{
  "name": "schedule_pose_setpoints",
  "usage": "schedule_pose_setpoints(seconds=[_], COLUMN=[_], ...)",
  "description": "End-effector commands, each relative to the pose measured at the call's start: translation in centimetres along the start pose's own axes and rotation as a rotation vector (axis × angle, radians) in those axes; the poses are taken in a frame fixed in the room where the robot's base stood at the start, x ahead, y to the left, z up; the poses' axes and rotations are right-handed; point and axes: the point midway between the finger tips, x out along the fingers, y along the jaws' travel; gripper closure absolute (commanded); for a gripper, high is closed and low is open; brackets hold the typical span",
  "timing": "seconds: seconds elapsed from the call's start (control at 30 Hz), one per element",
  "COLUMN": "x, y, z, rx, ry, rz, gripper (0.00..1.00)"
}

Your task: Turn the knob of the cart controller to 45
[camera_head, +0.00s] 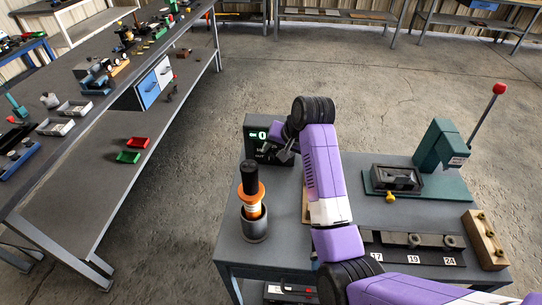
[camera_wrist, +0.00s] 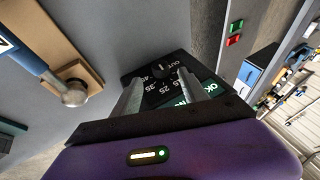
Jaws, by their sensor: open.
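The cart controller (camera_head: 256,131) is a black box with a lit green display at the back left corner of the cart top. The display shows a "0" beside a small mark. In the wrist view the controller (camera_wrist: 190,62) shows a dark face with white numbers around a black knob (camera_wrist: 160,71). My gripper (camera_wrist: 161,88) is open, with one grey finger on each side of the dial area. I cannot tell whether the fingers touch the knob. In the head view my gripper (camera_head: 284,151) is in front of the controller and hides part of its face. The knob's setting is not clear.
A black-and-orange tool (camera_head: 251,190) stands in a grey cup (camera_head: 254,228). A green press (camera_head: 438,150) with a red-knobbed lever stands at right. A numbered rail (camera_head: 400,250) and a wooden block (camera_head: 484,240) lie in front. A long workbench (camera_head: 100,110) stands left across open floor.

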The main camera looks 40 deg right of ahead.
Motion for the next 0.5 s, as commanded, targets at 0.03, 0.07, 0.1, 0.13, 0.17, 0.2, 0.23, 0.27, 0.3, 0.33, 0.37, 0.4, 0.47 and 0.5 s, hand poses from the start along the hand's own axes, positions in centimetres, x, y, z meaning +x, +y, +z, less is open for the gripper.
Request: schedule_pose_setpoints(seconds=[0.03,0.07,0.1,0.13,0.17,0.2,0.23,0.27,0.3,0.33,0.37,0.4,0.47,0.5], x=[0.8,1.3,2.0,2.4,2.9,3.5,3.8,4.2,4.6,4.8,5.1,5.4,5.6,5.7], y=[0.0,0.0,0.0,0.0,0.0,0.0,-0.1,-0.1,-0.1,-0.1,-0.1,0.0,0.0,0.0], z=[0.1,0.1,0.1,0.1,0.1,0.1,0.1,0.0,0.0,0.0,0.0,0.0,0.0,0.0], rx=[-0.001,-0.001,-0.001,-0.002,-0.002,-0.002,-0.002,-0.002,-0.002,-0.003,-0.003,-0.003,-0.003,-0.003], ry=[-0.004,-0.004,-0.004,-0.003,-0.003,-0.003,-0.002,-0.002,-0.001,-0.001,-0.002,-0.001,0.0,0.0], rz=[0.001,0.001,0.001,0.001,0.001,0.0,0.0,0.0,-0.001,-0.001,0.0,-0.001,-0.001,-0.001], gripper=[0.49,0.49,0.49,0.49,0.49,0.49,0.49,0.49,0.49,0.49,0.49,0.49,0.49,0.49])
